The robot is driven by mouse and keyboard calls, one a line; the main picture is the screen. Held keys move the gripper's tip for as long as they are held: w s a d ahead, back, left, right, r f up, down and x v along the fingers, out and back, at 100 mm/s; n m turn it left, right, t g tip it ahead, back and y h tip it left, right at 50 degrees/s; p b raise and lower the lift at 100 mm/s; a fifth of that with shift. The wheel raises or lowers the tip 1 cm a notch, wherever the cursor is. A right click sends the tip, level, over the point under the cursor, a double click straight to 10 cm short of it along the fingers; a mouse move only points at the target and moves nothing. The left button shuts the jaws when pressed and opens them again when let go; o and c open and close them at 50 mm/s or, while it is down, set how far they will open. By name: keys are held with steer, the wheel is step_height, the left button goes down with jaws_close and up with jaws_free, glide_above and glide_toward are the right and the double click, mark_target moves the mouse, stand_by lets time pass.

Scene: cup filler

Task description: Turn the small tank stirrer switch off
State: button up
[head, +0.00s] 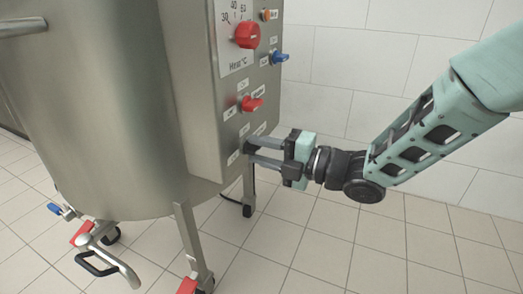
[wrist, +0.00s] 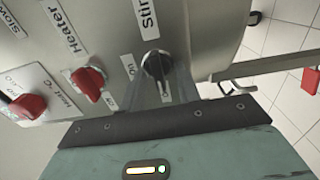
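The stirrer switch is a black rotary knob (wrist: 157,66) on the tank's steel control panel, below a partly cut-off label starting "Stir" in the wrist view. A small "On" label (wrist: 130,66) sits beside it. In the head view the knob (head: 248,147) is mostly hidden by my fingertips. My gripper (head: 250,152) reaches the panel from the right, its two fingers apart, one above the other. In the wrist view my gripper (wrist: 166,82) has a finger on each side of the knob. I cannot tell whether they touch it.
A red heater knob (wrist: 88,83) is close beside the switch. A larger red heat dial (head: 248,35) and a blue knob (head: 279,57) are higher on the panel. The steel tank (head: 100,110) stands on legs at left, with a tap (head: 105,255) low down. Tiled floor at right is clear.

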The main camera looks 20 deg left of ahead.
steer(key=s+d+p, duration=0.1)
steer(key=d+p, duration=0.4)
steer(key=d, duration=1.2)
steer(key=shift+s+d+p, duration=0.15)
steer(key=shift+s+p, duration=0.05)
steer(key=shift+p, duration=0.2)
